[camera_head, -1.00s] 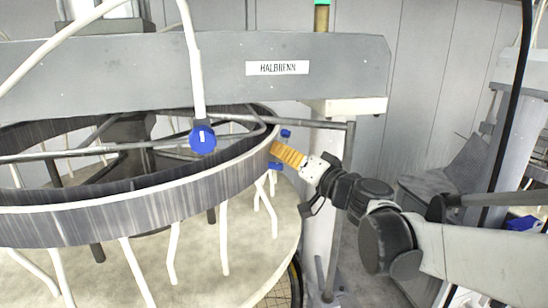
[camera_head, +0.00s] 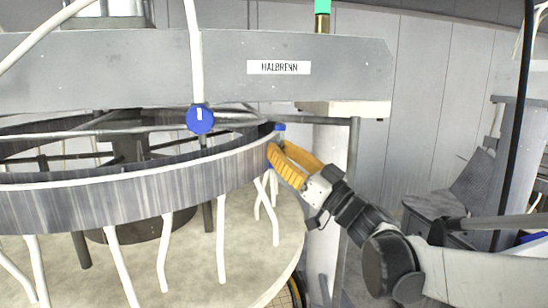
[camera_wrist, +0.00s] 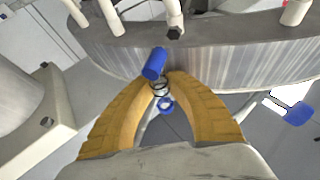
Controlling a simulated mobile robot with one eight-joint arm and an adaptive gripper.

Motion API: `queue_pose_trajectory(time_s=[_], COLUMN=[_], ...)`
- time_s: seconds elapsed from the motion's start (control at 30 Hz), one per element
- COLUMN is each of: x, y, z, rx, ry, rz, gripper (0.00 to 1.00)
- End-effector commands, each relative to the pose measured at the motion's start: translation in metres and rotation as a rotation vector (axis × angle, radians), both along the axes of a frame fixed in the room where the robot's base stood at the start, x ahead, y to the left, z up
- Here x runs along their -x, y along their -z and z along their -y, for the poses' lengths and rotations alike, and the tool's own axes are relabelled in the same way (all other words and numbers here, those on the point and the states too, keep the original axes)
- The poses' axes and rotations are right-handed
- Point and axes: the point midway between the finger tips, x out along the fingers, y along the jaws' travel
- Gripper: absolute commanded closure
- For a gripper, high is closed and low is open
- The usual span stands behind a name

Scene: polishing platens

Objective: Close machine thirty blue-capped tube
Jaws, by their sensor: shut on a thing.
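My gripper (camera_head: 276,150) has yellow ribbed fingers and reaches the right edge of the large grey ring. In the wrist view its fingertips (camera_wrist: 168,80) close around a valve with a blue cylindrical handle (camera_wrist: 155,63), which sticks up and tilts just beyond them. A small blue ring-shaped part (camera_wrist: 166,104) shows below, between the fingers. In the head view a bit of the blue handle (camera_head: 279,127) shows above the fingertips. Another blue cap (camera_head: 200,119) with a white mark hangs at the end of a white tube. No machine number is readable.
The grey ring (camera_head: 130,192) stands over a pale round platen (camera_head: 195,240), with several white tubes hanging down. A grey beam labelled HALBRENN (camera_head: 150,70) crosses above. Another blue piece (camera_wrist: 298,113) lies right in the wrist view. A grey column (camera_head: 500,170) stands at the right.

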Motion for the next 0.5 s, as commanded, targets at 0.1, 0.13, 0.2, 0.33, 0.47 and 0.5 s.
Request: queue_pose_trajectory(time_s=[0.1, 0.13, 0.2, 0.33, 0.47, 0.5], x=[0.0006, 0.0009, 0.0013, 0.0018, 0.002, 0.002], y=[0.0007, 0.0005, 0.0001, -0.0004, -0.0006, -0.0006], z=[-0.0001, -0.0003, -0.0005, -0.0008, -0.0009, -0.0009], rx=[0.011, 0.013, 0.018, 0.021, 0.021, 0.021], ry=[0.001, 0.0, 0.0, 0.0, -0.001, -0.001], rz=[0.028, 0.033, 0.043, 0.052, 0.053, 0.053], gripper=[1.0, 1.0, 1.0, 1.0, 1.0, 1.0])
